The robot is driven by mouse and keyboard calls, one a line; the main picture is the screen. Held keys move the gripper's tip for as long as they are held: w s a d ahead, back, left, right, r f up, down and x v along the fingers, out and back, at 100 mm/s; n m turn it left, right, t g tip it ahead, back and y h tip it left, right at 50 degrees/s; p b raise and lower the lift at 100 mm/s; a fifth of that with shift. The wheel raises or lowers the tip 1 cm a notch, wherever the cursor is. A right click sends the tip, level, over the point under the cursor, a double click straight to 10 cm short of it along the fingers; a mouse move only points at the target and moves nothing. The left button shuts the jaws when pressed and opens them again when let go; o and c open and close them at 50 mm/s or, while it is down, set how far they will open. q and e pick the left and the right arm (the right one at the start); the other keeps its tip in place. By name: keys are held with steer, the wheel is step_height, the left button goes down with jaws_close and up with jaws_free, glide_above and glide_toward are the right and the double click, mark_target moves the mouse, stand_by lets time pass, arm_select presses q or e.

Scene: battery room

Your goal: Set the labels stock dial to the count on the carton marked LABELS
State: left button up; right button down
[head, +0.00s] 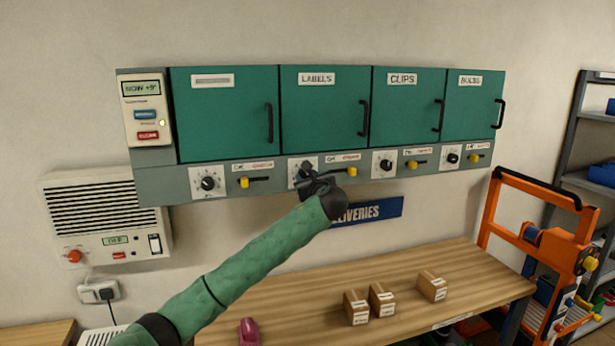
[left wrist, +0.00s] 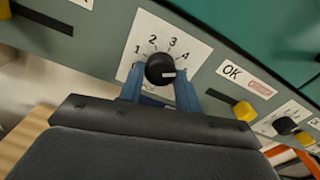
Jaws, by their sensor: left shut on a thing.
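The labels stock dial sits below the LABELS door (head: 325,110); its white plate (head: 294,178) shows in the head view. In the left wrist view its black knob (left wrist: 160,66) stands on a plate with the numbers 1 to 4 visible. A pale mark is on the knob's lower right side; which number it indicates is unclear. My left gripper (head: 312,182) is shut on this knob, one blue finger on each side. Small cartons stand on the table: two side by side (head: 356,308) (head: 382,300) and one further right (head: 432,286). Their print is unreadable here. My right gripper is out of view.
Other dials and yellow-knobbed sliders line the strip under the green cabinets. A DELIVERIES sign (head: 367,212) hangs below, partly covered by my left arm. The wooden table (head: 465,262) has bare room around the cartons. An orange frame (head: 545,205) stands at right.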

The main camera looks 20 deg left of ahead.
arm_select(q)
steer(key=m, duration=0.3)
steer(key=shift+f+m, duration=0.25)
steer(key=shift+m, duration=0.15)
stand_by(0.4)
steer(key=o, duration=1)
steer(key=shift+r, duration=0.1)
steer(key=shift+c, duration=0.2)
steer(key=shift+s, duration=0.1)
